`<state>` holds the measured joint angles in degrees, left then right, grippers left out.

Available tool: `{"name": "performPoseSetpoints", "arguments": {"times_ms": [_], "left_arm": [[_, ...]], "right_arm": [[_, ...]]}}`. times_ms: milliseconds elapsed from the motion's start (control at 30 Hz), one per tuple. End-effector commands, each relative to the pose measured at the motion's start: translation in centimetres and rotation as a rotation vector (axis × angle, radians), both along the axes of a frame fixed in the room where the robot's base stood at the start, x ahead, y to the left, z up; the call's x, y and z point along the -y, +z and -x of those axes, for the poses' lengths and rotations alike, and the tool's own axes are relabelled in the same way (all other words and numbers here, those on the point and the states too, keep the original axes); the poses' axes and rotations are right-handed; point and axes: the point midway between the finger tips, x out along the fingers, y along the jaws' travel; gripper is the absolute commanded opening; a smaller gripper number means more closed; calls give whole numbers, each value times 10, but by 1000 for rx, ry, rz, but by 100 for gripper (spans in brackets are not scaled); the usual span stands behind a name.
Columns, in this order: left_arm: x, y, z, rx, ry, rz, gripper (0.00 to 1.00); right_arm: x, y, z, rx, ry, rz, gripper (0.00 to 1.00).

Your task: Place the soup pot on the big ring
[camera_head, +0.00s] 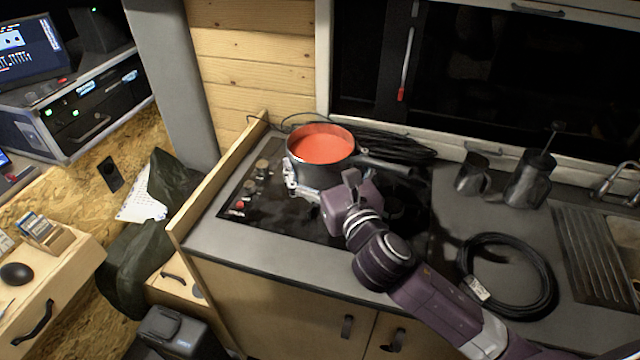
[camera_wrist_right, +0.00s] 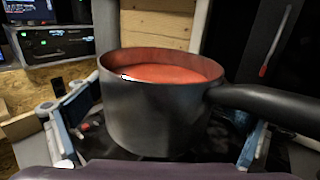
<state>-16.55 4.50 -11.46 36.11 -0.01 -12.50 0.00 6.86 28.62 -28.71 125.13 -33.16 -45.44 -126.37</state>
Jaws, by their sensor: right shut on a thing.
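The soup pot (camera_head: 314,176) is dark grey with orange-red soup in it. It is upright over the left part of the black cooktop (camera_head: 290,216), with its black handle pointing right. My right gripper (camera_head: 318,188) is shut on the pot body from the front. In the right wrist view the fingers flank the pot (camera_wrist_right: 155,112) on both sides. Whether the pot base touches the cooktop cannot be told. The big ring cannot be made out; the pot and my arm cover much of the cooktop. My left gripper is not in view.
Knobs (camera_head: 256,178) sit on the cooktop's left side. A black cable (camera_head: 400,146) lies behind the pot. A coiled cable (camera_head: 546,283), a dark mug (camera_head: 472,176) and a dark press-like pot (camera_head: 530,182) stand to the right, before the sink drainer (camera_head: 592,245). A wooden edge board (camera_head: 215,190) borders the left.

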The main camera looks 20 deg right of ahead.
Motion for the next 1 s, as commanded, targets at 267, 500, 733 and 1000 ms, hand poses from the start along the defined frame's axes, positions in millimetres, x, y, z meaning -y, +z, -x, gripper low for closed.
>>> {"name": "performPoseSetpoints", "arguments": {"times_ms": [267,500,733,1000], "left_arm": [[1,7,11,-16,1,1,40],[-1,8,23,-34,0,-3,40],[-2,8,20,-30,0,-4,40],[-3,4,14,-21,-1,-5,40]], "right_arm": [[14,57,-63,14,-24,1,43],[24,81,-86,10,-46,0,43],[26,51,-89,0,-50,-3,43],[26,-16,-88,0,-51,-4,43]]}}
